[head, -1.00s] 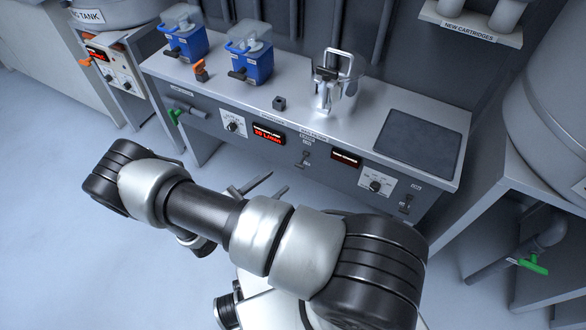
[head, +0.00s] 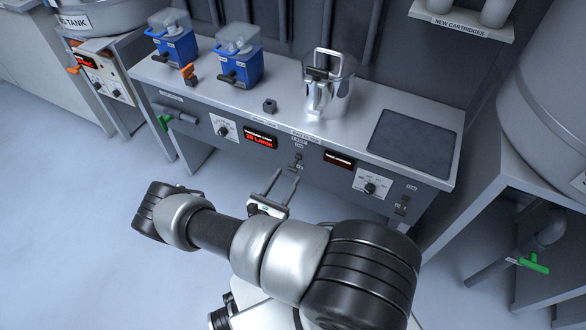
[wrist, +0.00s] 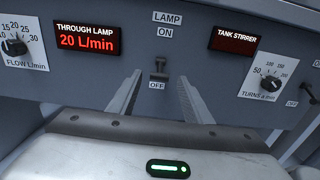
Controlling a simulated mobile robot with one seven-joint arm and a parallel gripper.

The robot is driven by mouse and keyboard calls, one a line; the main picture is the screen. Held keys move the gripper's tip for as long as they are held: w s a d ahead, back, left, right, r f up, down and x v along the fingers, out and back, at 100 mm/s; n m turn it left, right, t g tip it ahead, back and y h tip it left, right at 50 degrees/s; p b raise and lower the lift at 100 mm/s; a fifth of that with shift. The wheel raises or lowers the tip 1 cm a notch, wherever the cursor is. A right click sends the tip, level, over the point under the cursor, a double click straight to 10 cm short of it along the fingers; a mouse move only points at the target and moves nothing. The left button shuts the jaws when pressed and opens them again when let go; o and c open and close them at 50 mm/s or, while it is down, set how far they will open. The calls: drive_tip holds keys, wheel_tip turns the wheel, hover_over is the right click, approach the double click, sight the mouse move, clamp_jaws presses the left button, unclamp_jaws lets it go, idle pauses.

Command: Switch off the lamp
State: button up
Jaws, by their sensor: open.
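The lamp switch (wrist: 159,68) is a small toggle on the front panel, between a LAMP ON label above and an OFF label below. Its lever seems to point up, but it is small. In the head view the switch (head: 298,160) sits at the middle of the panel, below the bench edge. My gripper (wrist: 159,80) is open and empty, its two fingers pointing at the panel on either side of the switch's line. In the head view my gripper (head: 287,174) is just in front of and below the switch; I cannot tell whether it touches the panel.
A lit THROUGH LAMP display (wrist: 87,40) reads 20 L/min, beside a flow knob (wrist: 17,47). Right are a dark TANK STIRRER display (wrist: 234,40), a knob (wrist: 270,85) and another switch (head: 402,205). A metal jug (head: 328,88) stands on the bench above.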

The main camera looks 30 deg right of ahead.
sight(292, 170)
drive_tip(key=x, duration=0.5)
drive_tip(key=shift+w+d, duration=0.25)
drive_tip(key=c, duration=1.1)
drive_tip(key=shift+o, duration=0.2)
drive_tip(key=f+b, duration=0.1)
drive_tip(key=b, duration=0.2)
drive_tip(key=shift+f+t+h+b, duration=0.1)
drive_tip(key=shift+t+h+b, duration=0.2)
drive_tip(key=shift+h+b, duration=0.15)
drive_tip(key=shift+r, duration=0.3)
drive_tip(key=o, duration=1.1)
drive_tip(key=shift+c, duration=0.2)
